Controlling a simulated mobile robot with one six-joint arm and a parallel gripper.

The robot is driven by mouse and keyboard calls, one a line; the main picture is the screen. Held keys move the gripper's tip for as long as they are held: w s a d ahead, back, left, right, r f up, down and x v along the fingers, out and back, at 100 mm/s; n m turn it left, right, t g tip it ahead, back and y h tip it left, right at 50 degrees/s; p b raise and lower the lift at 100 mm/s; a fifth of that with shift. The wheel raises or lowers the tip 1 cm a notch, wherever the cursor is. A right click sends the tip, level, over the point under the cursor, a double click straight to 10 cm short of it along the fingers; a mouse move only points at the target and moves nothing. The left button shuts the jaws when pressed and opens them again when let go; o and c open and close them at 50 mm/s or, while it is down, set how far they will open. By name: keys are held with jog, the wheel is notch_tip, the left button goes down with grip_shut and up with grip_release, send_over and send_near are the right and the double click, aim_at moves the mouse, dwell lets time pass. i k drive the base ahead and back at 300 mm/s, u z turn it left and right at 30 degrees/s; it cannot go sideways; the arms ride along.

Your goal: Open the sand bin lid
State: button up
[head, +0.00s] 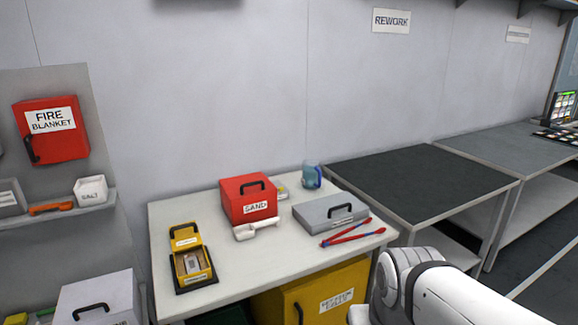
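The sand bin (249,201) is a red box with a "SAND" label, standing on the light grey table. Its lid (249,184) is shut and has a black handle on top. A white scoop (256,228) lies just in front of the bin. My white arm comes in from the lower right, well apart from the bin. My gripper is not visible.
On the table (182,217), an open yellow case (191,262) is left, a grey case (330,212) with red-blue tongs (352,235) right, and a blue mug (312,177) behind. A yellow cabinet (320,290) is below. A dark-topped table (422,178) adjoins on the right.

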aim_at(247, 180)
jog(key=i, duration=1.7)
jog(key=u, duration=0.75)
jog(key=k, duration=0.75)
jog(key=u, duration=0.15)
jog(key=i, duration=0.8)
jog(key=z, duration=0.05)
